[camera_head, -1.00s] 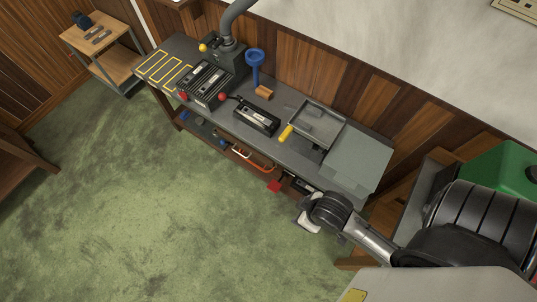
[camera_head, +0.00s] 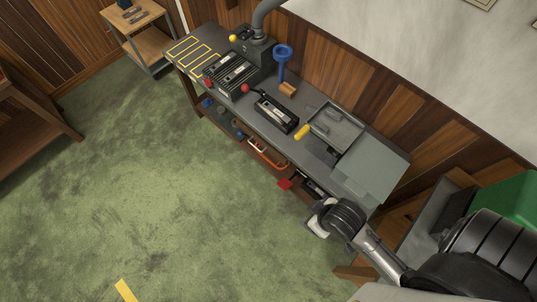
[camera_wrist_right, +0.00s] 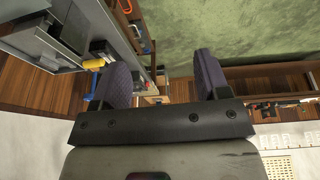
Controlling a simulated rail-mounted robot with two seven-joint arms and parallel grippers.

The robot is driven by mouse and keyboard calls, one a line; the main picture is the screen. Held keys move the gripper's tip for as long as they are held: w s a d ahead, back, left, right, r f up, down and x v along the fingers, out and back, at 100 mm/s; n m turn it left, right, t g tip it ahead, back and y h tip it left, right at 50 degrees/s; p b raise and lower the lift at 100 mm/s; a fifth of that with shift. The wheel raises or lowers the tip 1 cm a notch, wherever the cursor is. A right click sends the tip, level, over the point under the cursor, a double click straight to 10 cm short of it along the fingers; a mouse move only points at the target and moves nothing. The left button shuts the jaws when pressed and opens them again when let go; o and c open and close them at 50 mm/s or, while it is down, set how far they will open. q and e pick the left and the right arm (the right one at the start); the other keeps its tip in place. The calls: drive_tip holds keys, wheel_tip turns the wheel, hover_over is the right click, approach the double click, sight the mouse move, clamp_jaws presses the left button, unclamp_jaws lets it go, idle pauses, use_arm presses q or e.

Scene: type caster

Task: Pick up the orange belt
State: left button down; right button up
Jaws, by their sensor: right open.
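An orange curved strip, which looks like the orange belt (camera_head: 265,156), lies on the lower shelf under the front edge of the workbench. An orange piece also shows near the top of the right wrist view (camera_wrist_right: 147,46). My right gripper (camera_head: 318,218) is below and to the right of the strip in the head view, in front of the bench's right end and apart from the strip. In the wrist view its two dark fingers (camera_wrist_right: 162,82) are spread wide with nothing between them. My left gripper is not in view.
A red object (camera_head: 285,184) sits at the lower shelf's edge.

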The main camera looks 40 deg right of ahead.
idle(0.4)
drive_tip(key=c, duration=0.5)
drive_tip(key=shift+w, duration=0.1)
